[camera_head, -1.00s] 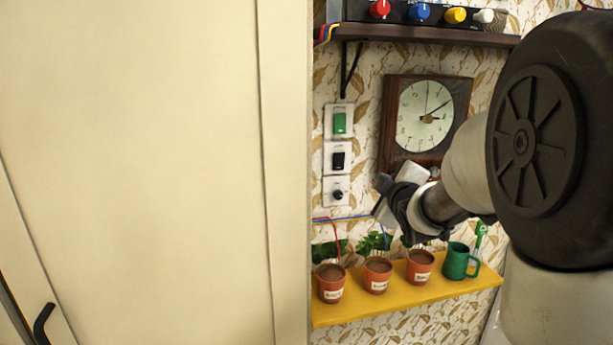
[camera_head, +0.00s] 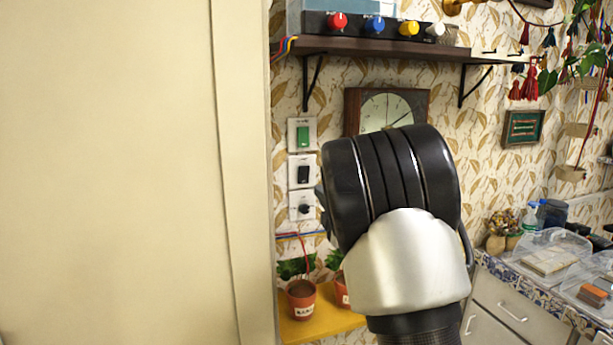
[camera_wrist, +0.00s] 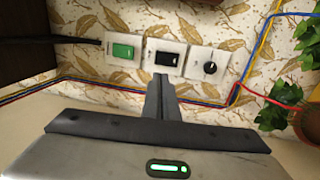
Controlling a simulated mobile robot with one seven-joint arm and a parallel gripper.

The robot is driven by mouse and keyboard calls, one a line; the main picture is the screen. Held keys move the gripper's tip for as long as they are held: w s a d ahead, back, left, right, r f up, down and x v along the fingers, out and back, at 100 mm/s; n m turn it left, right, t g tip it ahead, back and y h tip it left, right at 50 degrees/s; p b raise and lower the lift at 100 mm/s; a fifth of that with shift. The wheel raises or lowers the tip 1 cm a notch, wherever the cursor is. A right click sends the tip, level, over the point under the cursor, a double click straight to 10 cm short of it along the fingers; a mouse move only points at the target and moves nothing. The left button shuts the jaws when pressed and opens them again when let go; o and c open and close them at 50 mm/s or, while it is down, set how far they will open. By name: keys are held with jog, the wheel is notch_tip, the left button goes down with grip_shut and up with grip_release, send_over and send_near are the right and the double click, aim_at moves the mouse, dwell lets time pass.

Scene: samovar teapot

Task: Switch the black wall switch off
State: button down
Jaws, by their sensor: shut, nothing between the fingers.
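The black wall switch (camera_head: 303,173) sits on a white plate on the wall, between a green switch (camera_head: 303,138) above and a black knob (camera_head: 304,208) below. In the wrist view the black switch (camera_wrist: 167,59) is in the middle, with the green switch (camera_wrist: 123,51) to its left and the knob (camera_wrist: 210,68) to its right. My gripper (camera_wrist: 161,80) is shut and empty, its fingertips pointing at the lower edge of the black switch's plate. I cannot tell whether they touch it. In the head view my arm hides the gripper's fingers.
A cream door or cabinet panel (camera_head: 110,170) stands close on the left. A dark shelf (camera_head: 400,50) with coloured knobs is above, with a clock (camera_head: 387,110) under it. A yellow shelf (camera_head: 325,322) holds potted plants (camera_head: 301,297) below. Wires (camera_wrist: 100,85) run along the wall.

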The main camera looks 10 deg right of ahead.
aim_at(302, 170)
jog(key=p+x, duration=0.2)
jog(key=x, duration=0.9)
jog(key=shift+w+a, duration=0.1)
jog(key=shift+w, duration=0.35)
jog(key=shift+w+b, duration=0.1)
jog(key=shift+b, duration=0.4)
jog(key=shift+r, duration=0.15)
